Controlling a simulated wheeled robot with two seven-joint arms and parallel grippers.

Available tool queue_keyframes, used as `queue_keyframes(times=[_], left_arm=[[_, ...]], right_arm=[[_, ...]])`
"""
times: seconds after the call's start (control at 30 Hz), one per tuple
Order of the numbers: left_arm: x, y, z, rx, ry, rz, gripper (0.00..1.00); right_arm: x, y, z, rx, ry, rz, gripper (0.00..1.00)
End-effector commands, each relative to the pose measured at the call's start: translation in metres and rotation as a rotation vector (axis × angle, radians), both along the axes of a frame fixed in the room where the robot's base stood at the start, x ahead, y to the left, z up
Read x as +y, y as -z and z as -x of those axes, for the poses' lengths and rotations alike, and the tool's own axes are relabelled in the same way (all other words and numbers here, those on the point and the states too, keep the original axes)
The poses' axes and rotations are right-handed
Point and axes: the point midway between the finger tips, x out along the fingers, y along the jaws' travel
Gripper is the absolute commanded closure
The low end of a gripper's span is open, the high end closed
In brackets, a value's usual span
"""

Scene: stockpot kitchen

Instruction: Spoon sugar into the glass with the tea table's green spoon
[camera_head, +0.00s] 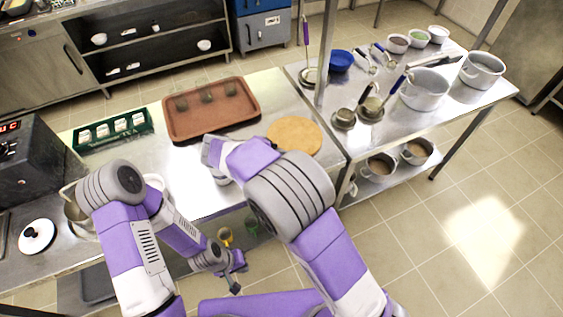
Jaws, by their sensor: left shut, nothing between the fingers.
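Several small clear glasses stand on the brown tray (185,130) on the steel counter; one glass (206,95) is in the middle of its back part. I cannot make out a green spoon or identify any sugar. My left gripper (235,283) is shut and empty, low in front of the counter's front edge and away from the tray. My right arm reaches left over the counter, in front of the tray. Its wrist (213,151) shows, but the fingers are hidden or too unclear to read.
A green crate (85,137) with white items is left of the tray, a round wooden board (295,135) right. A yellow cup (225,237) is below the counter.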

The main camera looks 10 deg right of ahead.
Motion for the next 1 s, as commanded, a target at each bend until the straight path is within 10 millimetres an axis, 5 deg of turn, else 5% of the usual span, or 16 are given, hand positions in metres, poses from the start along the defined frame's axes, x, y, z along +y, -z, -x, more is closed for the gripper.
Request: queue_keyframes(times=[1.0], left_arm=[[0.0, 0.107, 0.0, 0.0, 0.0, 0.0, 1.0]], right_arm=[[0.01, 0.021, 0.012, -0.497, 0.0, 0.424, 1.0]])
